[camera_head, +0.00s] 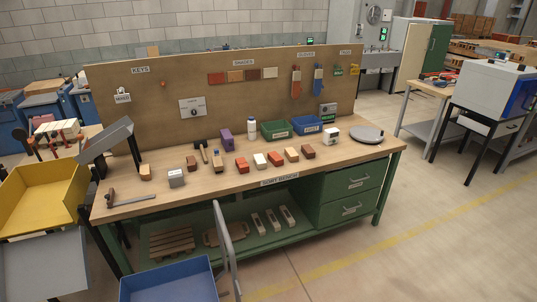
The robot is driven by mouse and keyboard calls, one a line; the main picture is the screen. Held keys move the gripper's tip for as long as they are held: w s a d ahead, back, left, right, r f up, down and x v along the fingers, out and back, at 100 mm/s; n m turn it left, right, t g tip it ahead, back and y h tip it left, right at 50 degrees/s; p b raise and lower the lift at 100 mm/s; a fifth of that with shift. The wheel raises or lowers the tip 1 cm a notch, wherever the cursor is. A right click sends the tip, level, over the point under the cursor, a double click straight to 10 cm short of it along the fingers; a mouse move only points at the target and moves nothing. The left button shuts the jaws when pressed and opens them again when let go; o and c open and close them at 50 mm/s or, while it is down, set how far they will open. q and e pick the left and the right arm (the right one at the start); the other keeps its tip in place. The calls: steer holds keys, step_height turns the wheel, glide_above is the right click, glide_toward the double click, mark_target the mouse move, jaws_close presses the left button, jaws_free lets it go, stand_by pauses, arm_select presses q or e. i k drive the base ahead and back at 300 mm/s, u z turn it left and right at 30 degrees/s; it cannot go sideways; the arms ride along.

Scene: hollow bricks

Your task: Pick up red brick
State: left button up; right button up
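Several small hollow bricks stand in a loose row along the front of the wooden workbench top (350,159). A red brick (242,166) is near the middle of the row. A second red-orange brick (275,160) stands to its right, with a white brick (260,161) between them. Further right are a tan brick (292,154) and a brown brick (308,152). To the left are brown bricks (191,163), a grey brick (177,178) and a tan brick (146,173). Neither of my grippers shows in this view.
Behind the bricks stand a purple box (227,139), a white bottle (251,127), a green bin (275,130) and a blue bin (307,124). A round grey plate (367,134) is at the right.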

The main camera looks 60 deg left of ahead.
mark_target(276, 160)
steer(key=u, duration=0.4)
steer(key=i, duration=1.9)
steer(key=u, duration=1.15)
steer(key=i, duration=1.05)
steer(key=u, duration=1.65)
steer(key=i, duration=0.6)
steer(key=u, duration=0.5)
